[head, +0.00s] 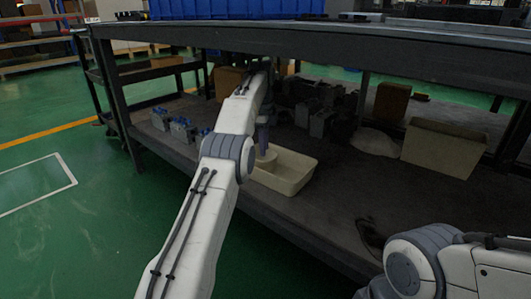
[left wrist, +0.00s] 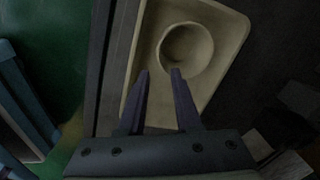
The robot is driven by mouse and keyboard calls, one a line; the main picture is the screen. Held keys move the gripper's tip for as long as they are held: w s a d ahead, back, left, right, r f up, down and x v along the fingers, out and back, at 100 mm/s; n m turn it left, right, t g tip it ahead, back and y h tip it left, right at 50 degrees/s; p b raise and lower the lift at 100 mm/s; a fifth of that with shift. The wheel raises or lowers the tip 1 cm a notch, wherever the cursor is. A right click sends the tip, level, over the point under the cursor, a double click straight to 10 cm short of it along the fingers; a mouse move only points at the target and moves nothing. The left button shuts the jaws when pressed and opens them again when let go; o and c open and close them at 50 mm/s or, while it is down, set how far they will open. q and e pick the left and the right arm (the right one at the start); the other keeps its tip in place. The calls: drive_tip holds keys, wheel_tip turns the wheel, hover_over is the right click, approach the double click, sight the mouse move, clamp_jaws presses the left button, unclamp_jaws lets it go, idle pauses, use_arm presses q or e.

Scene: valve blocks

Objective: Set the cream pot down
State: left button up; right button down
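The cream pot (left wrist: 187,48) is round and open-topped. In the left wrist view it is upright inside a cream tray (left wrist: 229,58). In the head view the pot (head: 264,158) shows just below my left gripper (head: 262,136), partly hidden by my arm. In the left wrist view my left gripper (left wrist: 160,74) has its two fingers apart, with nothing clearly clamped between them. The right fingertip overlaps the pot's near rim; I cannot tell whether it touches. The tray also shows in the head view (head: 297,178). My right gripper is not visible.
The tray is on a dark lower shelf (head: 330,215) under a tabletop (head: 330,35). Blue-topped valve blocks (head: 182,129) stand left, grey parts (head: 322,118) behind. A cream box (head: 443,148) and a brown box (head: 392,100) are right. The shelf's front middle is mostly clear.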

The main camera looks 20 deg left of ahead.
use_arm(q)
drive_tip(key=shift+r, duration=0.25)
drive_tip(key=s+d+f+n+g, duration=0.1)
drive_tip(key=s+d, duration=0.3)
drive_tip(key=d, duration=0.1)
drive_tip(key=s+d+f+n+g, duration=0.1)
drive_tip(key=s+d+f, duration=0.1)
drive_tip(key=s+d, duration=0.3)
drive_tip(key=s+d+f+g, duration=0.1)
drive_tip(key=s+d+g, duration=0.1)
drive_tip(key=s+d, duration=0.3)
drive_tip(key=shift+s+d+f+n, duration=0.1)
drive_tip(key=shift+s+f+n, duration=0.15)
drive_tip(key=shift+f+n, duration=0.15)
drive_tip(key=s+d+n+t, duration=0.1)
drive_tip(key=s+d+n, duration=0.2)
drive_tip(key=s, duration=1.2)
drive_tip(key=s+d+n+t+h, duration=0.1)
drive_tip(key=s+d+n, duration=0.2)
drive_tip(key=s, duration=1.3)
drive_tip(key=shift+s+d+f+n+t, duration=0.2)
drive_tip(key=shift+s+d+n+t, duration=0.05)
drive_tip(key=shift+d+n+t, duration=0.2)
